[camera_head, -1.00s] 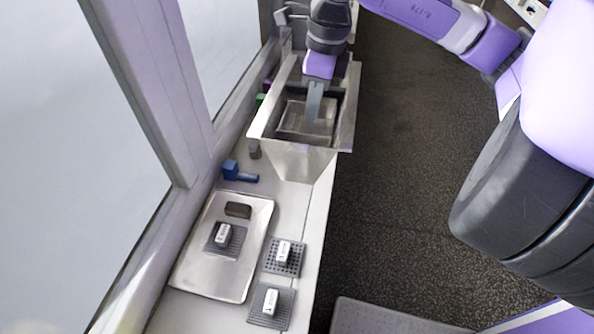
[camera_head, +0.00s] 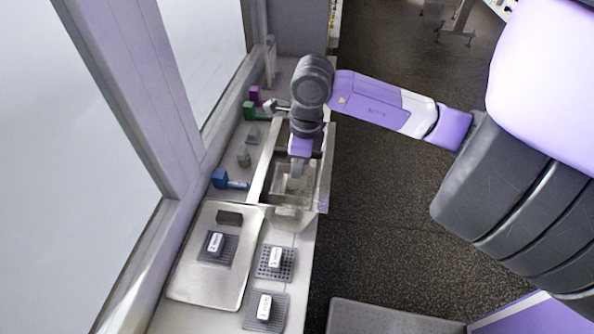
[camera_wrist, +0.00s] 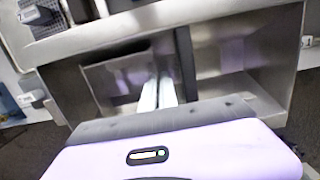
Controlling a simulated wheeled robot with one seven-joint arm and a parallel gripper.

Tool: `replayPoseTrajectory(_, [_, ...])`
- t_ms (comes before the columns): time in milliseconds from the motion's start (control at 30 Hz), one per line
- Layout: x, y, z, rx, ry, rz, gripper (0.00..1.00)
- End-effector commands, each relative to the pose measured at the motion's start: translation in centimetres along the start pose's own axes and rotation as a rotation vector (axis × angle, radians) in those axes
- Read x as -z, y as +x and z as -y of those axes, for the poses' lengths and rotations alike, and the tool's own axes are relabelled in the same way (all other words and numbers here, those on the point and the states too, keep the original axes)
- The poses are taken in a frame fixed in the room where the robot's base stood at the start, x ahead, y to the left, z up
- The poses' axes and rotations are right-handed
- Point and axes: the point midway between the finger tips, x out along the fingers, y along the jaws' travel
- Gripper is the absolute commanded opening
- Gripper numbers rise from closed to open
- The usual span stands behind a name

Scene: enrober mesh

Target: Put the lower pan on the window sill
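A pale metal pan (camera_head: 283,188), which I take as the lower pan, sits down inside an open metal housing (camera_head: 256,172) on the counter. My gripper (camera_head: 297,172) reaches down into the housing from above, at the pan. In the wrist view, the two pale fingers (camera_wrist: 157,92) lie close together and point at the right part of a grey metal panel (camera_wrist: 112,82), which seems to be the pan's wall. Whether they grip it is unclear. The window sill (camera_head: 172,228) is the pale ledge along the window's foot on the left.
A metal tray (camera_head: 190,285) nearer on the counter holds a dark block and a mesh square with a white piece. Two more mesh squares (camera_head: 276,262) (camera_head: 265,311) lie beside it. Blue (camera_head: 220,179), green (camera_head: 249,111) and purple (camera_head: 255,95) pieces stand near the window. Floor is to the right.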

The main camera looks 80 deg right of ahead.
Motion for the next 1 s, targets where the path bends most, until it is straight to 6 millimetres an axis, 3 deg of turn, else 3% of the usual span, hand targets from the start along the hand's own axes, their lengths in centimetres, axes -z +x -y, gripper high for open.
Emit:
replayPoseTrajectory(200, [0.2,1.8,0.1,0.002,0.002,0.003,0.0])
replayPoseTrajectory(667, [0.2,2.3,0.1,0.003,0.0,0.002,0.0])
replayPoseTrajectory(800, [0.3,2.3,0.0,0.001,0.0,0.001,0.24])
replayPoseTrajectory(1000, [0.3,2.2,0.0,0.001,0.001,0.001,0.24])
